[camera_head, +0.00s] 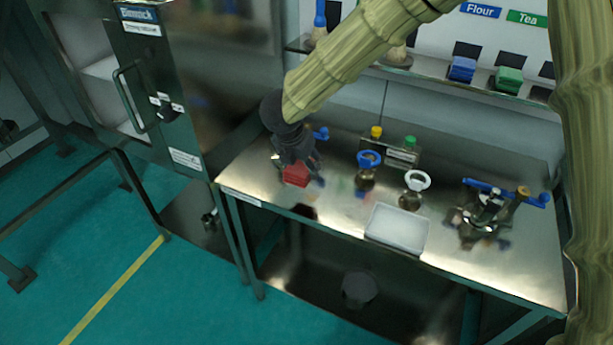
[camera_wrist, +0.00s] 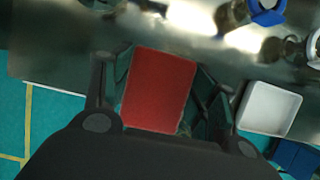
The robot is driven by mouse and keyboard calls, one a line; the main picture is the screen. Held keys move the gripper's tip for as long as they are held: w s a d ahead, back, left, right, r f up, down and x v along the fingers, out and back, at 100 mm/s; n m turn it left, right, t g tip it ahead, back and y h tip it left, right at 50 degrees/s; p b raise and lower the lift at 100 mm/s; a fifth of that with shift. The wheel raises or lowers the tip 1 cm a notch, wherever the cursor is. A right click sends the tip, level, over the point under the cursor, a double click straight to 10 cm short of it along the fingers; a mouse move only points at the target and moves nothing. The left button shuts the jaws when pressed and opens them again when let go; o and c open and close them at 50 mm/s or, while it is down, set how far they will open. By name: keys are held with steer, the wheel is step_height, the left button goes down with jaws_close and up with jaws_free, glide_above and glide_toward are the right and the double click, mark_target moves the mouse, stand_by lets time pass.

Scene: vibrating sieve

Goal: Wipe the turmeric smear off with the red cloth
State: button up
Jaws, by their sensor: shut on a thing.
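The red cloth (camera_head: 296,175) is a folded red block at the left part of the steel table (camera_head: 460,258). My gripper (camera_head: 301,168) is shut on it, low over the table top. In the wrist view the red cloth (camera_wrist: 160,88) sits between the two fingers of my gripper (camera_wrist: 160,95). I cannot tell whether the cloth touches the table. No turmeric smear can be made out in either view; the cloth and gripper may hide part of the surface.
A white tray (camera_head: 397,229) lies at the table's front edge. Blue-ringed (camera_head: 368,170) and white-ringed (camera_head: 414,190) jars stand right of my gripper. Yellow and green capped items (camera_head: 392,146) stand behind. A blue-handled metal fitting (camera_head: 490,206) is at the right.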

steer(key=shift+w+d+f+b, duration=0.1)
steer(key=shift+d+f+b, duration=0.1)
steer(key=shift+b, duration=0.45)
